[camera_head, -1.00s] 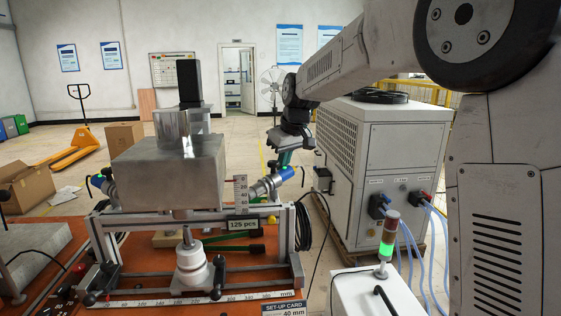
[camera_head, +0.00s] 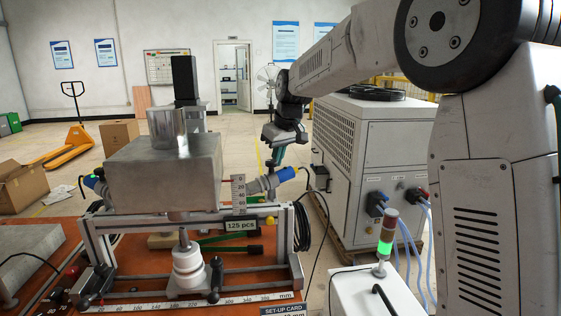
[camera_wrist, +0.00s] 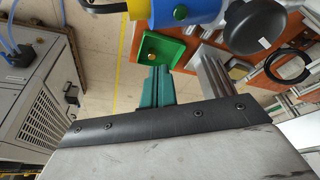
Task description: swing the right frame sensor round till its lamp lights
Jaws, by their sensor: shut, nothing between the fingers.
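The right frame sensor (camera_head: 263,185) is on the upper right of the grey aluminium frame (camera_head: 294,222). Its silver barrel slants down-left and its blue rear end (camera_head: 287,174) carries a cable and a green spot. In the wrist view the blue sensor body (camera_wrist: 178,10) shows a round green lamp; I cannot tell whether it is lit. My gripper (camera_head: 277,158) hangs above and slightly left of the blue end, with teal fingers pointing down. It is shut and empty. The fingers (camera_wrist: 160,75) also show in the wrist view, apart from the blue body.
A large metal block (camera_head: 165,180) stands within the frame. The left sensor (camera_head: 93,184) is on the far left post. A grey cabinet (camera_head: 385,155) stands right of my gripper. A signal tower (camera_head: 384,240), lit green, stands on a white box in front. Cables hang beside the frame.

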